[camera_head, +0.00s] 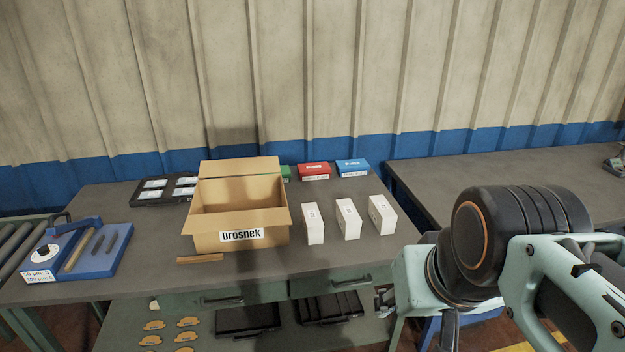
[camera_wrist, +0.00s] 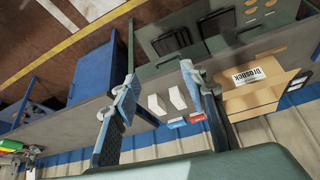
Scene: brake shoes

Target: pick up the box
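An open cardboard box (camera_head: 240,239) labelled "Drosnek" stands upright on the workbench, flaps spread; it shows in the wrist view at the right (camera_wrist: 262,94). Three small white boxes stand in a row to its right: the left one (camera_head: 313,224), the middle one (camera_head: 348,219) and the right one (camera_head: 382,215). Two of them show between my fingers in the wrist view, apart from them. Which box the task means is not clear from the pictures. My gripper (camera_wrist: 158,74) is open with nothing between its fingers, away from the bench items.
Red (camera_head: 314,171) and blue (camera_head: 353,167) boxes lie at the back, a green one partly hidden. A black tray (camera_head: 150,192) and a blue gauge stand (camera_head: 105,252) are at left. A wooden strip (camera_head: 200,259) lies by the front edge. Another table (camera_head: 440,187) stands right.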

